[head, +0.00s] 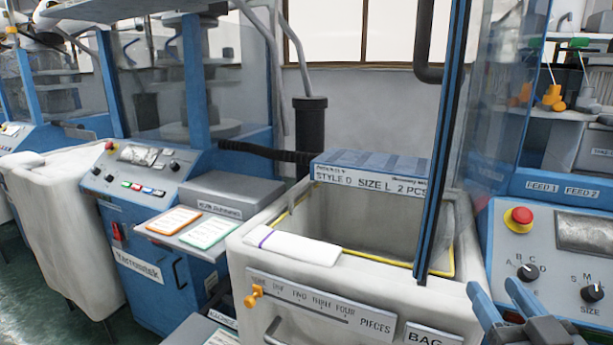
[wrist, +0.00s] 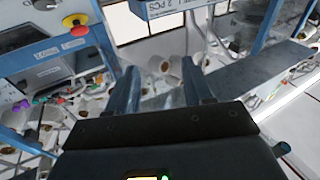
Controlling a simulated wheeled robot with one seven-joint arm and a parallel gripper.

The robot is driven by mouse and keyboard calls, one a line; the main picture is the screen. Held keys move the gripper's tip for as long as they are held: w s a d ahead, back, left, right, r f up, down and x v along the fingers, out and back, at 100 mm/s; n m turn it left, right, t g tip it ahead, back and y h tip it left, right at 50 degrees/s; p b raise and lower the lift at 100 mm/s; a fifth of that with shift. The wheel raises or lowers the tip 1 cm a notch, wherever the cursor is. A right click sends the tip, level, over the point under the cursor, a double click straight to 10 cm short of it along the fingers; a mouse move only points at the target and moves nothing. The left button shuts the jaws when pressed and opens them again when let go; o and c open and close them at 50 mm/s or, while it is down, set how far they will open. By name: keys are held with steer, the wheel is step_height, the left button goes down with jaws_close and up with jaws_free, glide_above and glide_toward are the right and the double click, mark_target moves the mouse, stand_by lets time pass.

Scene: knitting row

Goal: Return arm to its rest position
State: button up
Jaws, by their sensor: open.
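My gripper (head: 493,288) shows at the lower right of the head view, with blue-grey fingers. It is open, and nothing is visible between the fingers. It is in front of the right-hand machine's control panel (head: 560,255). In the wrist view the two fingers of my gripper (wrist: 160,72) stand apart and point away from the camera. Most of the arm is outside the head view.
The panel carries a red stop button (head: 518,219) and black knobs. A white bin (head: 345,285) with a folded white cloth (head: 291,246) on its rim stands left of my gripper. A blue post (head: 440,150) rises between. White cones (wrist: 195,72) lie beyond the fingers.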

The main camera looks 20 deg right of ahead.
steer(key=s+a+f+n+g+y, duration=0.1)
steer(key=s+a+f+y, duration=0.3)
steer(key=s+a, duration=0.5)
steer(key=s+a+f+n+g+y, duration=0.1)
steer(key=s+a+f+n+y, duration=0.2)
steer(key=s+a+f, duration=0.3)
steer(key=shift+s+a+g+y, duration=0.5)
steer(key=shift+s+a, duration=1.15)
steer(key=shift+s, duration=2.15)
